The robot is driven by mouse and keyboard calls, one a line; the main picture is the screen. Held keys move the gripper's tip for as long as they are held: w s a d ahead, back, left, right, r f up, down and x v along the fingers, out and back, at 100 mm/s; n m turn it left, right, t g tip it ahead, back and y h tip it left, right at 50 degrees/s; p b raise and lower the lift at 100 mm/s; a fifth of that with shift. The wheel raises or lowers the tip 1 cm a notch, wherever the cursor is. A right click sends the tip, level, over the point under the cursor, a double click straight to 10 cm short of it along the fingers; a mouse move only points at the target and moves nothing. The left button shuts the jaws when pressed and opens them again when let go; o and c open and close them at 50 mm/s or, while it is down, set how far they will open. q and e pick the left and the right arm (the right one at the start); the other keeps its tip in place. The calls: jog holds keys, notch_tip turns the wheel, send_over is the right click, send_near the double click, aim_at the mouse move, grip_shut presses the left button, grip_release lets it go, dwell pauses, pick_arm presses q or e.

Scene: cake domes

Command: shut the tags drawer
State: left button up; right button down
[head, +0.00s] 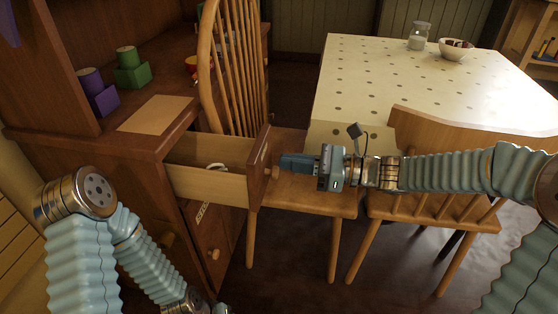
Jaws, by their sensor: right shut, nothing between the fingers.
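The drawer (208,184) of the brown wooden desk stands pulled out, with a pale object (215,167) inside it. Its front panel (260,160) faces right and carries a round wooden knob (273,172). My right gripper (284,163) is shut and empty, its fingertips pointing left at the drawer front close to the knob. I cannot tell whether the fingertips touch the panel. My left arm comes in at the lower left; its gripper is not clearly visible. A label (201,214) shows on a lower part of the desk, too small to read.
A wooden spindle-back chair (300,196) stands just behind the drawer, and another chair (425,209) is at the right under my right arm. A dotted-cloth table (400,85) holds a jar (418,36) and a bowl (456,50). Purple and green blocks (131,72) sit on the desk.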

aim_at(264, 159)
jog(key=shift+x, duration=1.5)
jog(key=b+x, duration=0.3)
jog(key=x, duration=1.4)
jog(key=shift+w+a, duration=0.1)
jog(key=shift+a, duration=0.25)
jog(key=shift+d, duration=0.15)
